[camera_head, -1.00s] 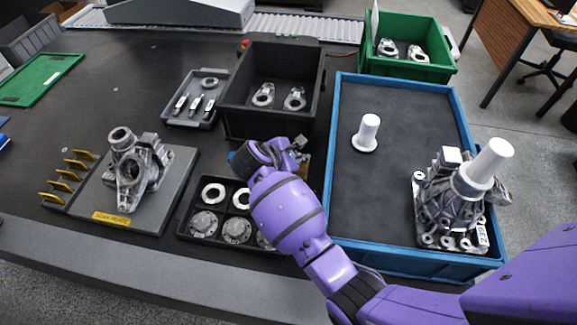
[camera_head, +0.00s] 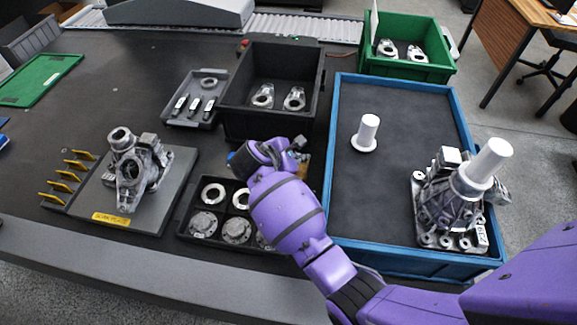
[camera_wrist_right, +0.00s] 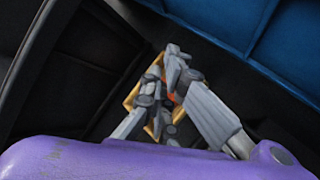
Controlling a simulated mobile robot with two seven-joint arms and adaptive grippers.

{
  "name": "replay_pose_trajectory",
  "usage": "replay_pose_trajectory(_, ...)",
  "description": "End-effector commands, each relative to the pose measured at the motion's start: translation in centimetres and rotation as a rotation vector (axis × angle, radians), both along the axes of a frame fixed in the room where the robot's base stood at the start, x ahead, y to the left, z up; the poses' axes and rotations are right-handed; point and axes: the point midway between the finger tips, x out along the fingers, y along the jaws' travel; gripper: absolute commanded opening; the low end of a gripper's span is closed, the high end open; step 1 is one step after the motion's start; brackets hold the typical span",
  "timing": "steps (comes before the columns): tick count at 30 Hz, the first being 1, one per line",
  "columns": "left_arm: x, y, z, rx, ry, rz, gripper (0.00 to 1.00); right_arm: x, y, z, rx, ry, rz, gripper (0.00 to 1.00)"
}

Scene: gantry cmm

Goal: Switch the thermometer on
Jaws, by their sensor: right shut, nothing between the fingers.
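My right gripper (camera_head: 298,150) is shut with nothing held. It points down between the black bin, the divided parts tray and the blue tray. In the right wrist view its fingers (camera_wrist_right: 168,92) meet over a yellow-edged object (camera_wrist_right: 132,94) with a small orange-red patch beside the fingertips. This may be the thermometer; its face and any button are hidden by the fingers. In the head view only a sliver of yellow shows beside the gripper. I cannot tell whether the fingertips touch it. My left gripper is not in view.
The black bin (camera_head: 236,118) rises just behind the gripper. The blue tray (camera_head: 333,150) stands close on its right, with a metal housing (camera_head: 445,205) inside. The divided tray (camera_head: 186,229) lies under the forearm. A workplate (camera_head: 178,190) with a casting is at left.

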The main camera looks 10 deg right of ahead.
Motion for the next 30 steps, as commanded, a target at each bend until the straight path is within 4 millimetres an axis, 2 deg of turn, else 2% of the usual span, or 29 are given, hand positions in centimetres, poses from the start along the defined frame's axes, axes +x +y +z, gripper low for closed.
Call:
replay_pose_trajectory(15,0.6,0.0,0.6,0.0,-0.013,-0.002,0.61,0.0,0.0,-0.7,-0.001,-0.001,0.0,0.0)
replay_pose_trajectory(30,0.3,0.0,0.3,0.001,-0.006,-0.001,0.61,0.0,0.0,-1.0,0.0,0.0,0.0,0.0)
